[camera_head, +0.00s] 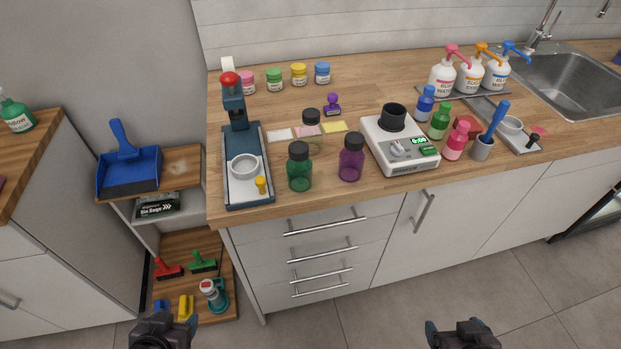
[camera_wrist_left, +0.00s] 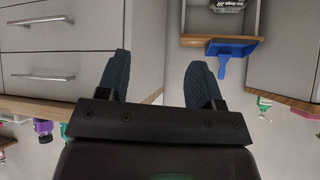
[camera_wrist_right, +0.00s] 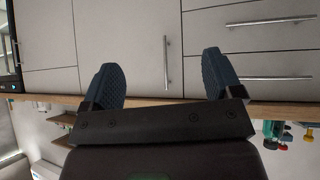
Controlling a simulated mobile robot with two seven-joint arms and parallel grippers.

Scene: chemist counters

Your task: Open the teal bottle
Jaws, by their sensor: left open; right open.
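The teal bottle (camera_head: 299,172) is a dark green-teal jar with a black cap. It stands upright on the wooden counter, to the right of the dark blue press stand, near the front edge. The cap is on it. A purple bottle (camera_head: 351,162) with a black cap stands to its right. My left gripper (camera_head: 162,322) is open and empty, low in front of the counter and left of the bottle. My right gripper (camera_head: 462,328) is open and empty, low in front of the cabinet doors. Both are well apart from the bottle.
The press stand (camera_head: 247,189) is close on the teal bottle's left. A white scale (camera_head: 407,159) stands further right, with several small bottles beyond. A clear dark-capped bottle (camera_head: 311,125) is behind the teal one. Drawer handles (camera_head: 327,225) stick out below the counter.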

